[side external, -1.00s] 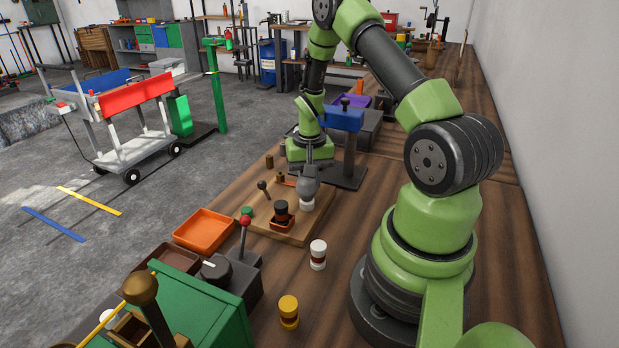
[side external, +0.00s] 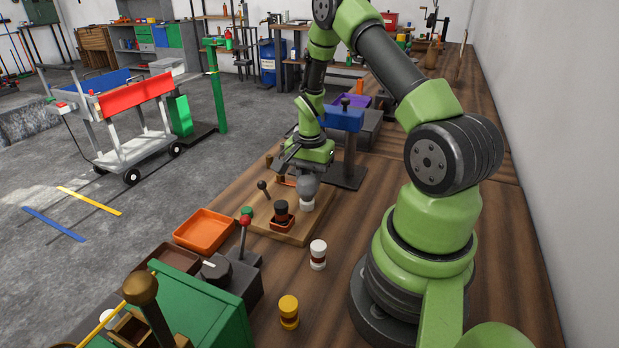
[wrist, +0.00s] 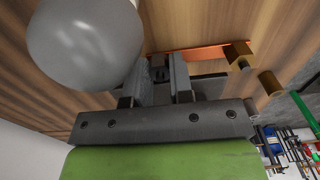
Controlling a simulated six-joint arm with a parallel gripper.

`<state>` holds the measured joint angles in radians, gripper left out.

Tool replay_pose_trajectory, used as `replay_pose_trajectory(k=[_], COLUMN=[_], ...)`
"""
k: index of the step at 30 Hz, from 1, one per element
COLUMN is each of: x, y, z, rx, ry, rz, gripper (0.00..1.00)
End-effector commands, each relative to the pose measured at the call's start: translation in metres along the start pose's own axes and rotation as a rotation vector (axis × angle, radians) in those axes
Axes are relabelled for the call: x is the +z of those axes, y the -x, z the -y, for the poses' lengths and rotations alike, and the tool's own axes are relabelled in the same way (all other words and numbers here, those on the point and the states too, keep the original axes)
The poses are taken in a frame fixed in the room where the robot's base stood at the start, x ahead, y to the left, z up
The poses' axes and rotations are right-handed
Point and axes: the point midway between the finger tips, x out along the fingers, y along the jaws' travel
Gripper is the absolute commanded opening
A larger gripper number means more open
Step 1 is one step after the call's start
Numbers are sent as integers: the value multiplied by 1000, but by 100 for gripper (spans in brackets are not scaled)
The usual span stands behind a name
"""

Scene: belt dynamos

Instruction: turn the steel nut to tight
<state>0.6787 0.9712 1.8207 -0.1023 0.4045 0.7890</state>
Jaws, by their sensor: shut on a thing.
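My gripper (side external: 297,176) is low over the far part of the wooden board (side external: 290,238), behind a grey ball on a white base (side external: 308,188) in the side view. In the wrist view my gripper (wrist: 158,78) has its two fingers close together, shut on a small dark grey piece (wrist: 158,70), which I take to be the steel nut. The fingers hide most of it, and its thread and seating cannot be made out. In the side view the nut is hidden behind the ball and my gripper.
The grey ball (wrist: 85,42) stands close beside my fingers. An orange-brown bar with a brass hex end (wrist: 240,55) lies just beyond them. The board also bears a black-topped knob (side external: 281,210) and a small lever (side external: 264,187). An orange tray (side external: 204,231) lies nearby.

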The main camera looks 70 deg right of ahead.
Motion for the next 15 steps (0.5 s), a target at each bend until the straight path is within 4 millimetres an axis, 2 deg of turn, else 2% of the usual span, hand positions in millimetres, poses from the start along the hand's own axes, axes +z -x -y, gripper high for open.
replay_pose_trajectory(k=[14,15], x=[0,0], y=[1,1], z=[0,0], rx=[0,0], ry=[-19,-19], rz=[1,1], gripper=[0,26])
